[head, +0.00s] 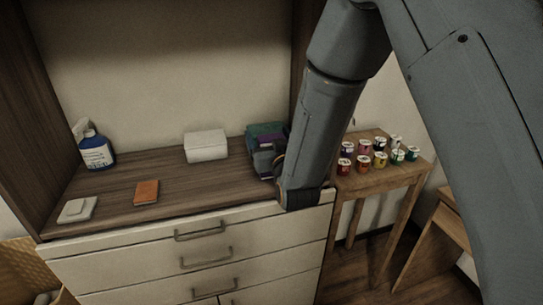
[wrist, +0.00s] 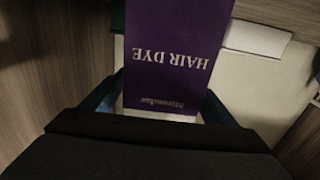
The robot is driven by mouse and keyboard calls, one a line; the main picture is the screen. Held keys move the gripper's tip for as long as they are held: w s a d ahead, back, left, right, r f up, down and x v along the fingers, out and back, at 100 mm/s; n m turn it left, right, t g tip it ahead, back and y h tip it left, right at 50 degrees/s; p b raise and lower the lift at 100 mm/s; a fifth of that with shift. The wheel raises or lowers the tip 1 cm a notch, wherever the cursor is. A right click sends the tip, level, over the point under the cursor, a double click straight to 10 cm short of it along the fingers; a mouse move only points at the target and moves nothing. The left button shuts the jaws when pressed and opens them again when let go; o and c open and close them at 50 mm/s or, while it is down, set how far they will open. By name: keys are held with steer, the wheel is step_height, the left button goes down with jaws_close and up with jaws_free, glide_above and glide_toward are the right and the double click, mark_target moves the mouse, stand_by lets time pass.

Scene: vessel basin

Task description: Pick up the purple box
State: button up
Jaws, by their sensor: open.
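The purple box (wrist: 172,50), printed "HAIR DYE", fills the middle of the wrist view, its lettering upside down. In the head view only a small purple patch (head: 267,142) shows on the wooden top, mostly hidden behind my gripper and arm. My gripper (wrist: 160,104) is open, with one finger on each side of the near end of the purple box. I cannot tell whether the fingers touch it. In the head view my gripper (head: 266,160) is low at the right end of the wooden top.
A dark green box (head: 262,129) stands right behind the purple one. Several cans (head: 379,160) stand on a side table. The cabinet's side wall is close right.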

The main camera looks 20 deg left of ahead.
steer(key=c, duration=1.2)
